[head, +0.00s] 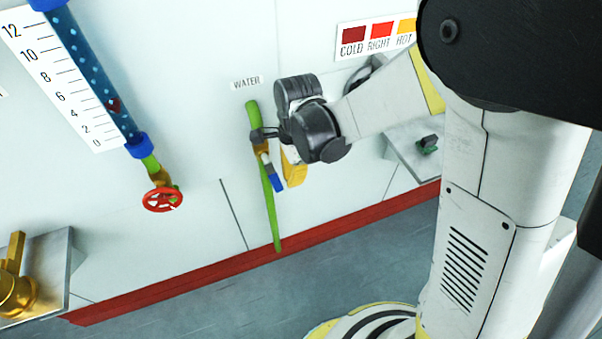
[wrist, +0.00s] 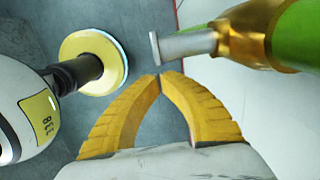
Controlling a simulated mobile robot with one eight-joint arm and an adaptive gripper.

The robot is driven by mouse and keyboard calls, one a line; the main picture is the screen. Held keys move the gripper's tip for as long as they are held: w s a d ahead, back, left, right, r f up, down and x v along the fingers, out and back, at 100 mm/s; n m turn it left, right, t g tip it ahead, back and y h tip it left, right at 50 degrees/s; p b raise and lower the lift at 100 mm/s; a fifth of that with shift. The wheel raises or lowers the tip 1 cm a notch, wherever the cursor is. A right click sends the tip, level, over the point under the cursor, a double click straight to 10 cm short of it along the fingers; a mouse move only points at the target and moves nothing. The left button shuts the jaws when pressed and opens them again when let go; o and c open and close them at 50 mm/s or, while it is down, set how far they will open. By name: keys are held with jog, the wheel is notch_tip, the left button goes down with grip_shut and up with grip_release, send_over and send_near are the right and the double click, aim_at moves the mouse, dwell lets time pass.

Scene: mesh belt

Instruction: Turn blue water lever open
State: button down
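The blue water lever (head: 276,183) hangs down from a brass valve (head: 261,148) on the green pipe below the WATER label. It lies close along the pipe, slightly slanted. In the wrist view the brass valve (wrist: 245,35), with a grey metal stem, is at the upper right; the blue lever does not show there. My gripper (head: 293,170) is just right of the lever in the head view, its yellow fingers pointing down. In the wrist view my gripper (wrist: 162,76) has its fingertips together with nothing between them, just below the grey stem. Contact with the lever cannot be told.
A red handwheel (head: 162,199) sits under a blue gauge tube (head: 95,80) at left. A brass valve handle (head: 14,285) is at the lower left. A red strip (head: 330,233) runs along the wall's foot. The floor in front is clear.

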jog(key=shift+a, duration=0.15)
jog(key=shift+s+a+f, duration=0.15)
jog(key=shift+a, duration=0.25)
jog(key=shift+s+a+f, duration=0.1)
jog(key=shift+a, duration=0.25)
jog(key=shift+d, duration=0.1)
jog(key=w+d+r+p, duration=0.1)
jog(key=d+r+p, duration=0.2)
jog(key=r, duration=0.7)
jog(key=shift+w+d+p, duration=0.3)
jog(key=shift+w+d, duration=0.05)
jog(key=shift+d, duration=0.9)
